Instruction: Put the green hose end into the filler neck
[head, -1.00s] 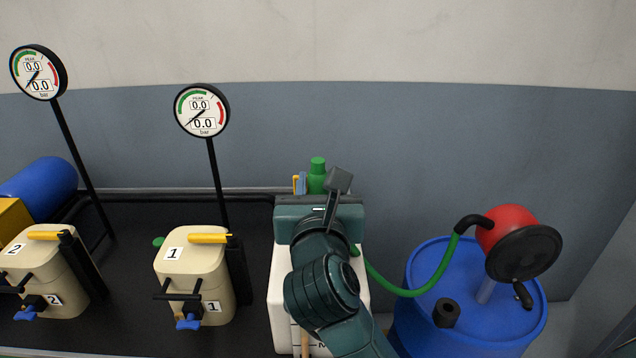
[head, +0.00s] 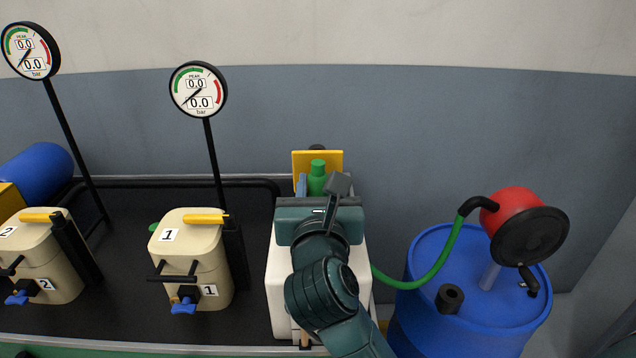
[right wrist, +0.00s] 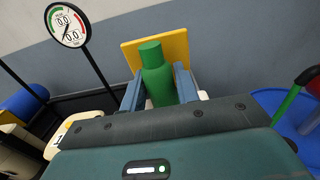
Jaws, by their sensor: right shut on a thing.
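The green hose end (head: 317,182) stands upright between the blue fingers of my right gripper (head: 317,186), above the back of a white container (head: 284,290). In the right wrist view the fingers of my right gripper (right wrist: 159,90) close on both sides of the green hose end (right wrist: 155,74). The green hose (head: 425,276) runs from a red hand pump (head: 514,208) and passes out of sight behind my right arm. I cannot make out the filler neck; my gripper and wrist cover much of the white container's top. My left gripper is not in view.
A yellow plate (head: 334,160) stands behind the hose end. Two beige tanks, numbered 1 (head: 196,245) and 2 (head: 40,250), stand to the left under round gauges. The pump sits on a blue drum (head: 430,255), which also bears a short black cylinder (head: 450,298).

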